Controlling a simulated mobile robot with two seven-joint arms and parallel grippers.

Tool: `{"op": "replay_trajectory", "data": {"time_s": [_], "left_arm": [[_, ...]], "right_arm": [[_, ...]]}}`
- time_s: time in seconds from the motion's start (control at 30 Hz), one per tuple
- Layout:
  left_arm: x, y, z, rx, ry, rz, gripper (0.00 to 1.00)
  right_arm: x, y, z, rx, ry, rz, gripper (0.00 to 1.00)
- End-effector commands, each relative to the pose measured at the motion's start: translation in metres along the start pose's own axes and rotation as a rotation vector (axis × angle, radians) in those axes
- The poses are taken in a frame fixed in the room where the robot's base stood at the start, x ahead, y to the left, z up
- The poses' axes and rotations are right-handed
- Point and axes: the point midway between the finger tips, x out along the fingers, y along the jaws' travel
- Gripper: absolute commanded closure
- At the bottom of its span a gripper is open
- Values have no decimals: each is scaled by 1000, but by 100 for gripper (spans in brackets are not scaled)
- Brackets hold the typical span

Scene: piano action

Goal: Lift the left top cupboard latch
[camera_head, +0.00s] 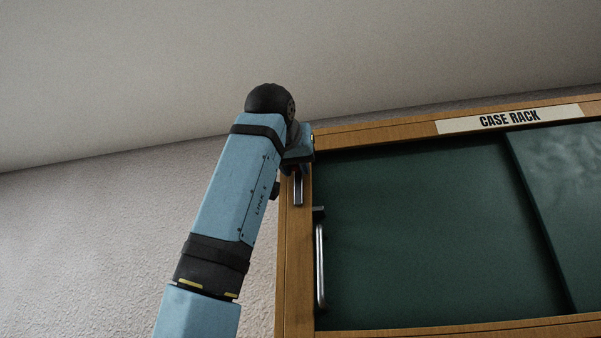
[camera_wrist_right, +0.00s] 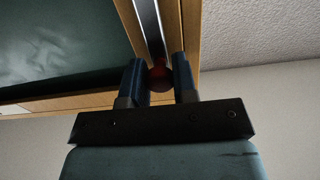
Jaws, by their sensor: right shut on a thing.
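The left top cupboard latch (camera_head: 298,190) is a narrow metal bar on the left wooden post of the cupboard. In the right wrist view the latch (camera_wrist_right: 148,25) runs down to a dark red knob (camera_wrist_right: 158,78) at its end. My right gripper (camera_wrist_right: 159,72) has its two dark blue fingers on either side of this knob, shut on it. In the head view my right gripper (camera_head: 297,165) is at the top of the post, partly hidden by my own arm. The left gripper is not in view.
The cupboard has dark green sliding panels (camera_head: 420,230) in a wooden frame, with a "CASE RACK" label (camera_head: 510,118) on top. A vertical metal handle (camera_head: 320,265) stands just right of the post, below the latch. The rough wall (camera_head: 90,250) on the left is bare.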

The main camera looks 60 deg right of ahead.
Motion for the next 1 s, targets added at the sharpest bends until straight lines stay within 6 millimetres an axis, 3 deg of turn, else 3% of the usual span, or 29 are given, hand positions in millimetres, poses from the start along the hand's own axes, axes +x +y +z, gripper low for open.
{"op": "replay_trajectory", "data": {"time_s": [0.3, 0.77, 0.8, 0.9, 1.0], "left_arm": [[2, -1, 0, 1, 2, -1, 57], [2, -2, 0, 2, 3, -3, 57], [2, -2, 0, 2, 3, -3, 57], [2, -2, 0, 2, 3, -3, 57], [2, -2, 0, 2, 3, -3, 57]], "right_arm": [[0, -7, 1, -98, 0, 1, 100], [0, -8, 0, -112, 0, 1, 100], [0, -8, 0, -112, 0, 1, 71], [0, -8, 0, -111, 0, 1, 48], [0, -8, 0, -111, 0, 1, 47]]}}
